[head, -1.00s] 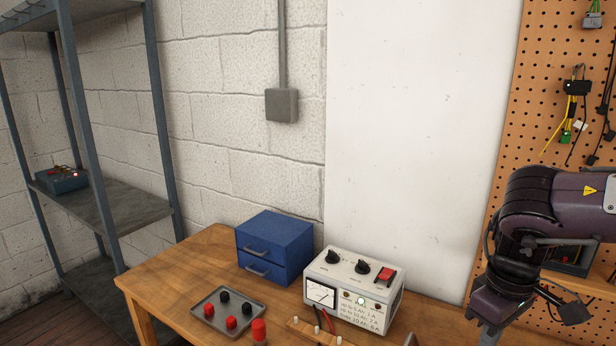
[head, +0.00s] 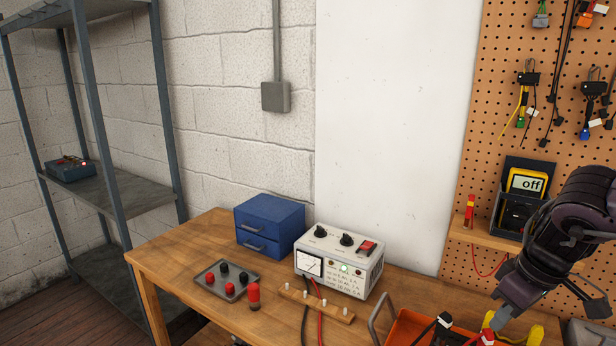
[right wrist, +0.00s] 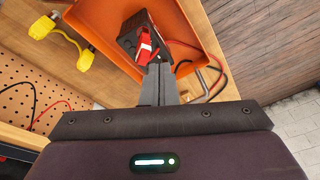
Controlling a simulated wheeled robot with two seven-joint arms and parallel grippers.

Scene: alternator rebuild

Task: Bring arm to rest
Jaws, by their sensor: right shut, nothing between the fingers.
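My right arm comes in at the right edge of the head view, with its gripper (head: 499,318) pointing down over the right part of the wooden bench. In the right wrist view the two dark fingers (right wrist: 159,75) are together and hold nothing. Beyond their tips is an orange tray (right wrist: 193,40) containing a black item with a red clip (right wrist: 145,45). I cannot tell the exact gap between the tips and these. My left gripper is out of view.
The bench (head: 190,245) carries a blue drawer box (head: 268,226), a grey power supply (head: 340,262), a small tray (head: 211,285) with red and black caps and a yellow item (right wrist: 85,58). A pegboard (head: 495,115) with a multimeter (head: 526,183) stands behind my right arm.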

